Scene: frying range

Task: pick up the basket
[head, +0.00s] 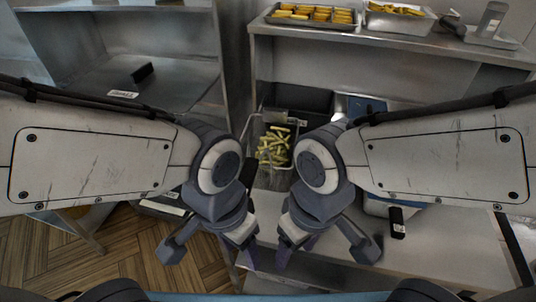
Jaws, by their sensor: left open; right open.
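The basket (261,166) holds pale yellow fries (272,145) and sits in a recess of the steel counter, upper middle of the head view. A thin pale wire loop stands at its left side. My forearms flank it and hide part of its surroundings. My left gripper (211,250) is open, lower in the picture than the basket and to its left. My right gripper (324,250) is open, lower and to the right. Both grippers are apart from the basket, and I see nothing held in them.
A tray of golden fried pieces (312,25) and another container (398,20) stand on the upper shelf. A steel unit (160,85) stands at the left. Bare counter (440,255) lies at lower right, wooden floor (100,260) at lower left.

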